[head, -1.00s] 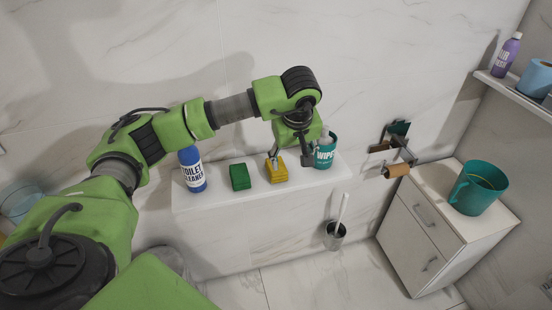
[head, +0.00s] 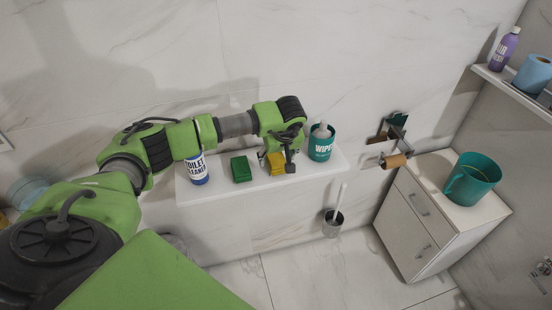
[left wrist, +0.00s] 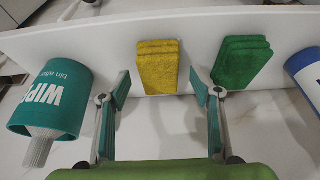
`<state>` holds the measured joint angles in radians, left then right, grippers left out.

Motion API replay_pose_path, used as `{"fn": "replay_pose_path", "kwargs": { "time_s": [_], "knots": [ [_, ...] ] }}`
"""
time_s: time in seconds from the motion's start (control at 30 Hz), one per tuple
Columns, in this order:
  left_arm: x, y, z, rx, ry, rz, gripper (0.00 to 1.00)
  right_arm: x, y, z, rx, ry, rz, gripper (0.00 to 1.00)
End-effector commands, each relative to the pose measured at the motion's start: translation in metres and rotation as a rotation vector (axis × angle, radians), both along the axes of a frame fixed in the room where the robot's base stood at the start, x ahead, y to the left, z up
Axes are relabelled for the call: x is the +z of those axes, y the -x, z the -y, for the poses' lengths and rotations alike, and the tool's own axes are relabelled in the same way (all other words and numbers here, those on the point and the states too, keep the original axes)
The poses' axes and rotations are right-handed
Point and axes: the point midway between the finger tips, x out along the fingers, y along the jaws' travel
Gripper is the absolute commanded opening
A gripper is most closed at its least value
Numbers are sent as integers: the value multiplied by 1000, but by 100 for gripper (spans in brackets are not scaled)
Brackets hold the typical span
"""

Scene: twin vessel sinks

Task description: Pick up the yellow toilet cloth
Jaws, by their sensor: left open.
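The yellow toilet cloth (head: 277,166) is a folded stack on the white ledge, partly hidden by my left gripper (head: 277,162) in the head view. In the left wrist view the yellow cloth (left wrist: 157,66) shows whole, lined up with the gap of my left gripper (left wrist: 160,88). The gripper is open, with one finger to each side of the cloth's line and nothing held. I cannot tell whether a finger touches the cloth. My right gripper is not in view.
A green cloth (head: 241,169) and a toilet cleaner bottle (head: 198,170) stand left of the yellow cloth. A teal wipes tub (head: 320,145) stands close on its right. The wall (head: 180,60) rises behind the ledge (head: 225,192). A toilet brush (head: 334,222) stands below.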

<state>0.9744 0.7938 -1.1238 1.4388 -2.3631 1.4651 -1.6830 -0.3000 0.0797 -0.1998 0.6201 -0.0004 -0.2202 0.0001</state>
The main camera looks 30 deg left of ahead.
Motion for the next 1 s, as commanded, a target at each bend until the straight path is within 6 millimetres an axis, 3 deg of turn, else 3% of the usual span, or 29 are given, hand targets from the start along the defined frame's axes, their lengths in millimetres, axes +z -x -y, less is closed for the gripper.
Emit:
{"fn": "replay_pose_path", "kwargs": {
  "time_s": [0.17, 0.4, 0.57, 1.0],
  "knots": [
    [-16, -4, -5, 0, 0, -1, 58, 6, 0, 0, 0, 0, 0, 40],
    [-18, -4, -6, 0, 0, 0, 58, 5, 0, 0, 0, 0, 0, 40],
    [-18, -4, -6, 0, 0, 0, 20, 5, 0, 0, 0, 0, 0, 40],
    [-14, -5, -6, 1, 0, 2, 20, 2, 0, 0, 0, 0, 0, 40]
  ]
}}
